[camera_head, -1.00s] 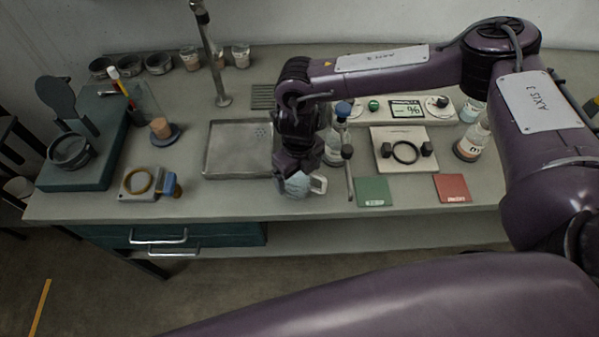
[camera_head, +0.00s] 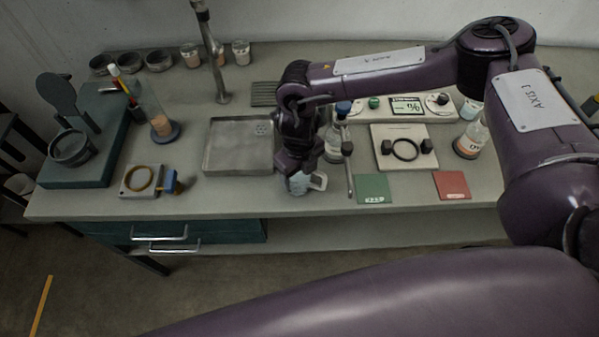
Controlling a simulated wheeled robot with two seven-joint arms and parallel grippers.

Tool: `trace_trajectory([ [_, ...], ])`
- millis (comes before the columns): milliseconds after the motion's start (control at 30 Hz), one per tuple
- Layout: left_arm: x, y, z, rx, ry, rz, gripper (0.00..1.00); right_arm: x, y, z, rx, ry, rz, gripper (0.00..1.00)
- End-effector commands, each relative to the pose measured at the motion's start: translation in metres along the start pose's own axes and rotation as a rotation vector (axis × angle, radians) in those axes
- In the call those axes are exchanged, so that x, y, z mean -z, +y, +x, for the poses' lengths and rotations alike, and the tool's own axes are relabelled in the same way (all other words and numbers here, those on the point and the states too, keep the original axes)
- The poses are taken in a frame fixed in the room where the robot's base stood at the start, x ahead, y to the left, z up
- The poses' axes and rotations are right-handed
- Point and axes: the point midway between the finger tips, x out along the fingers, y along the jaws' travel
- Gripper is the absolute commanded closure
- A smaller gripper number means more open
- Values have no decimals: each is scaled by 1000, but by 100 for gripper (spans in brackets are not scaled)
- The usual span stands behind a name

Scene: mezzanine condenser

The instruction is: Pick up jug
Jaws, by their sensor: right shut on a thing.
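The gripper hides the jug's upper part. I cannot tell whether the jug's base touches the bench. My left gripper is not in view.
A shallow metal tray (camera_head: 238,167) lies just left of the jug. A green mat (camera_head: 373,189) and a red mat (camera_head: 451,185) lie to the right. A blue-topped bottle (camera_head: 334,143) stands close behind the gripper. A thin tap (camera_head: 214,60) rises at the back.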

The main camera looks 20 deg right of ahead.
Motion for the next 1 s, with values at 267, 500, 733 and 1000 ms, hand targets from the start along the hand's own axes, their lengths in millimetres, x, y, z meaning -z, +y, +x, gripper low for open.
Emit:
trace_trajectory([
  [267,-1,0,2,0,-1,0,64,-1,0,-7,-1,-1,0,60],
  [500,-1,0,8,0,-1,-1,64,-1,0,-25,-1,-3,0,60],
  [733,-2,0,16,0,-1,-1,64,-1,0,-54,-1,-4,1,60],
  [1000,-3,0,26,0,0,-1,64,-1,0,-93,1,-5,-1,60],
])
